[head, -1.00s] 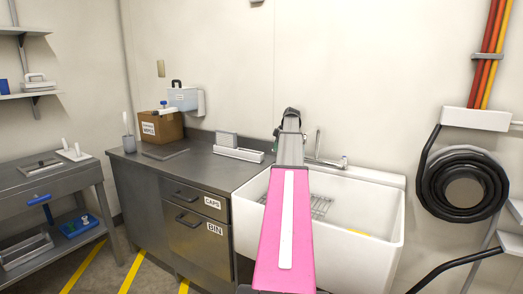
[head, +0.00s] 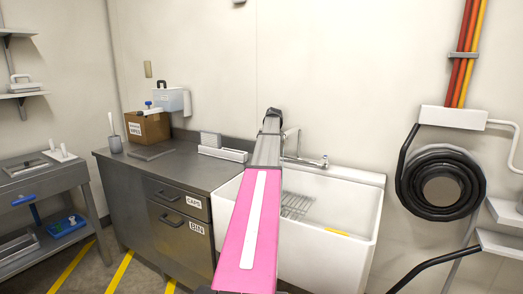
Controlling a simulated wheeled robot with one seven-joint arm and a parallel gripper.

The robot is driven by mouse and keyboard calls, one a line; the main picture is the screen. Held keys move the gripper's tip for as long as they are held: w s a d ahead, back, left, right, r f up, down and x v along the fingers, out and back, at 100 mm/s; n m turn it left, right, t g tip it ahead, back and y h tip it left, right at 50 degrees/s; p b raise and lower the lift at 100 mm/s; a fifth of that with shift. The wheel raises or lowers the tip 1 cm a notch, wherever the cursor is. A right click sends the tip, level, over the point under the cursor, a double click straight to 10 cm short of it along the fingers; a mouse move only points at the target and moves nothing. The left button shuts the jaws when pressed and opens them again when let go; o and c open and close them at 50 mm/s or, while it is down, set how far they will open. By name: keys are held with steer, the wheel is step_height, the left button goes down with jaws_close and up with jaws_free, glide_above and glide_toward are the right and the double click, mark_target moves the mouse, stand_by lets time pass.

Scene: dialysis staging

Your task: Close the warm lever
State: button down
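A faucet (head: 292,140) rises at the back of the white sink (head: 318,245). A small lever with a bluish tip (head: 323,160) sits at the right end of its fitting, on the sink's back ledge. I cannot tell whether this is the warm lever, or how far it is turned. My pink arm reaches forward over the left part of the sink. My gripper (head: 272,115) is at its far end, dark and small, left of the faucet and apart from the right lever. Its fingers are too small to read, and my arm may hide a left-hand lever.
A steel counter (head: 175,175) with drawers adjoins the sink's left side and holds a cardboard box (head: 148,127) and a white tray (head: 222,153). A black coiled hose (head: 441,183) hangs on the wall at right. A yellow item (head: 336,231) lies inside the sink.

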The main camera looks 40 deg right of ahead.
stand_by(0.4)
steer(key=c, duration=0.9)
jaws_free()
